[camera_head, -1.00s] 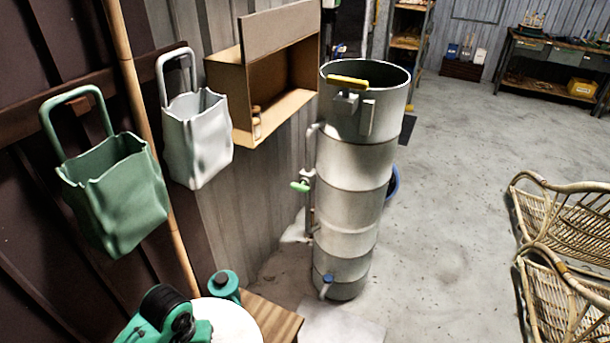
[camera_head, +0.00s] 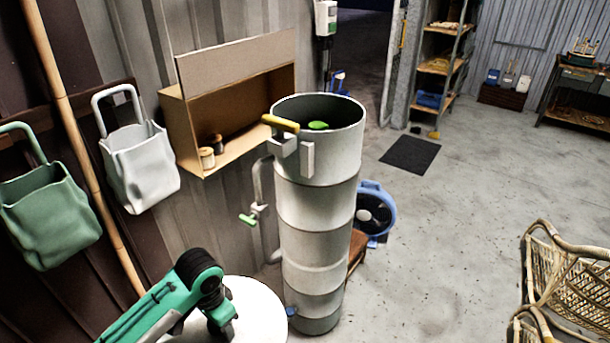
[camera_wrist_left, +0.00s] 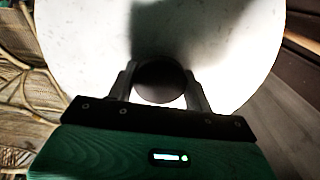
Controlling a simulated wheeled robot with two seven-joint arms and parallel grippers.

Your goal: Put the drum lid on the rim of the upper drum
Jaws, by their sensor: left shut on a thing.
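The upper drum (camera_head: 338,158) is the top metal section of a tall stack. Its open rim (camera_head: 352,103) faces up, uncovered. The drum lid is a white disc (camera_head: 262,308) at the bottom of the head view, left of the stack and apart from it. My left gripper (camera_head: 224,328) is over the lid. The left wrist view shows its two fingers (camera_wrist_left: 160,88) shut on the lid's dark round knob (camera_wrist_left: 160,82), with the pale lid face (camera_wrist_left: 85,45) beyond. The lid's lower part is cut off in the head view. My right gripper is not in view.
A yellow handle (camera_head: 280,123) juts from the drum's left side, and a green piece (camera_head: 318,125) shows inside the rim. A green-handled valve (camera_head: 250,217) sticks out left. A blue fan (camera_head: 375,212) stands behind. Bags and an open box (camera_head: 170,120) hang at left.

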